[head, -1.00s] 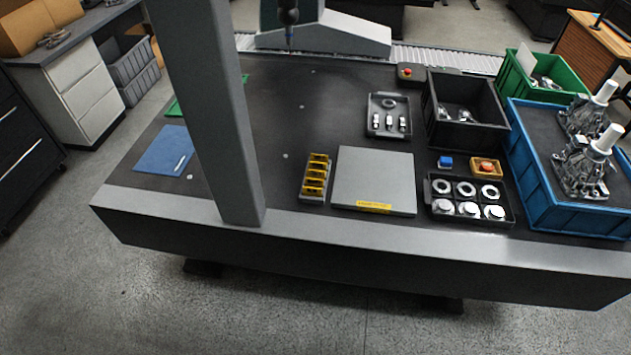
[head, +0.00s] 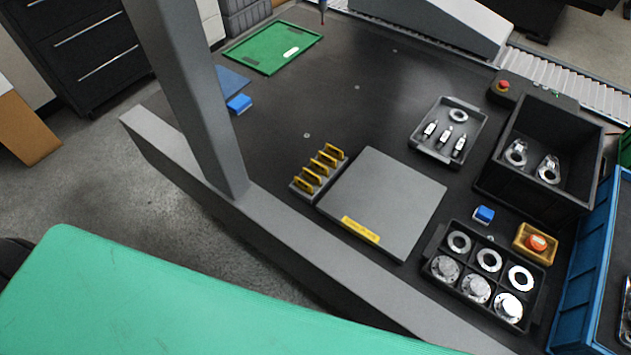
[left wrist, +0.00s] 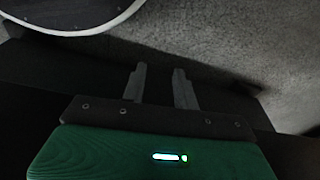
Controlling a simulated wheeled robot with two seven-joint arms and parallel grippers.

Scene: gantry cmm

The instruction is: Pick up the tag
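Several yellow tag-like plates (head: 320,168) stand upright in a grey slotted rack (head: 300,191) on the dark table, left of a grey plate. A small white label-like piece (head: 291,52) lies on the green tray (head: 262,64) at the far left; I cannot tell which of these is the tag. My left gripper (left wrist: 158,85) shows in the left wrist view with its two fingers apart and nothing between them, over dark surfaces and grey floor. It is not clearly seen in the head view. My right gripper is not in view.
The grey plate (head: 387,204) has a yellow label. A grey upright post (head: 190,95) rises at the table's front edge. The table's middle is clear.

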